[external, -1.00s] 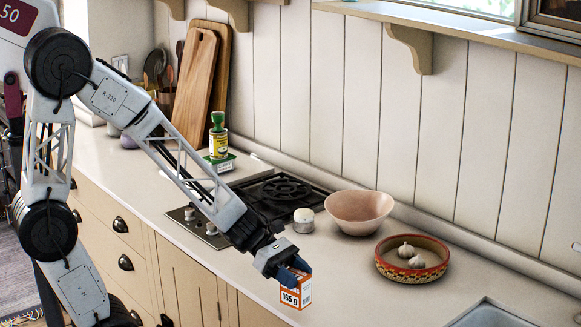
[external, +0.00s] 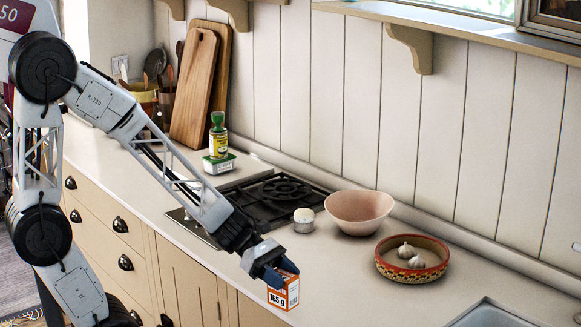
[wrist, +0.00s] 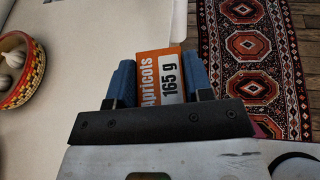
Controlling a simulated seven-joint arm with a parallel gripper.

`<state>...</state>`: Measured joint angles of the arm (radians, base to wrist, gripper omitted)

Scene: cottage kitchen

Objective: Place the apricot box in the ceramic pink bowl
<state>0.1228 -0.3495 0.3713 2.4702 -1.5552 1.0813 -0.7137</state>
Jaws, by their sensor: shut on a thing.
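The apricot box (external: 284,294) is orange and white with "165 g" on its side. My gripper (external: 284,272) is shut on it near the counter's front edge. In the wrist view the apricot box (wrist: 160,77) sits between the two blue fingers of my gripper (wrist: 158,82), with its "Apricots" label showing. The ceramic pink bowl (external: 359,212) stands on the counter near the wall, behind and to the right of my gripper. Its visible inside looks empty. I cannot tell whether the box touches the counter.
A patterned red and yellow bowl (external: 412,258) with garlic (external: 406,250) stands right of the pink bowl. A small white-topped jar (external: 303,220) stands left of it, beside the black hob (external: 270,195). A sink (external: 500,313) is at the lower right. A patterned rug (wrist: 250,65) covers the floor.

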